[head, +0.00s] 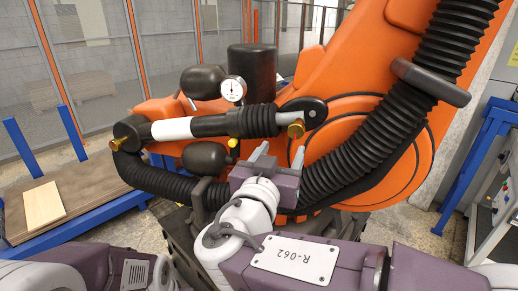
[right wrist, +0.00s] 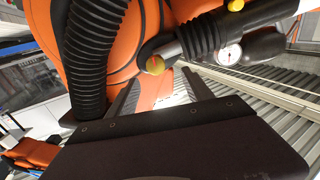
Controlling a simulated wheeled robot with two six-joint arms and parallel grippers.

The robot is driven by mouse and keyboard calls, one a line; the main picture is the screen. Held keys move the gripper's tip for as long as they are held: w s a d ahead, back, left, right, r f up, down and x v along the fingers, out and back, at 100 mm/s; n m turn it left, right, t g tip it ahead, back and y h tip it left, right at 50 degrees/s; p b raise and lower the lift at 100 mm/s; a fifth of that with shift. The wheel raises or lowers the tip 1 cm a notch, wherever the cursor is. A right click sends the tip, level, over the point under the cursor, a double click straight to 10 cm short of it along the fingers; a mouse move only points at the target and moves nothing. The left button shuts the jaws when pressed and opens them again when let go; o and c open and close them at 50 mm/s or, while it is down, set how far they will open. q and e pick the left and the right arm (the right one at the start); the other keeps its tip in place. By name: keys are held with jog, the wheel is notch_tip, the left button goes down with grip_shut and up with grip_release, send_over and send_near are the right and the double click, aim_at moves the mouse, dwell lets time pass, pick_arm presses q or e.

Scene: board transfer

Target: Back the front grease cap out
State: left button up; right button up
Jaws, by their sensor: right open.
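A brass grease cap (head: 295,130) sits at the right end of the black and white cylinder on the orange robot arm. In the right wrist view a round brass cap (right wrist: 155,65) lies just beyond my right gripper (right wrist: 160,78), between the lines of its fingers. My right gripper (head: 280,155) is open and empty, just below the cap in the head view, and appears apart from it. Another brass cap (head: 117,144) is at the cylinder's left end. My left gripper is out of view.
A black ribbed hose (head: 345,165) curves close to the right of my right gripper. A pressure gauge (head: 232,90) and black canisters (head: 203,82) are above the cylinder. A blue-framed table (head: 85,185) with a light board (head: 43,205) is at left.

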aim_at(295, 133)
jog(key=p+x, duration=0.1)
jog(key=x, duration=0.1)
jog(key=p+x, duration=0.1)
jog(key=x, duration=0.2)
jog(key=p+x, duration=0.1)
jog(key=x, duration=0.2)
jog(key=shift+d+r, duration=0.2)
jog(key=shift+d, duration=0.25)
jog(key=shift+w+d, duration=0.2)
jog(key=shift+w, duration=0.1)
jog(key=shift+f, duration=0.1)
grip_shut()
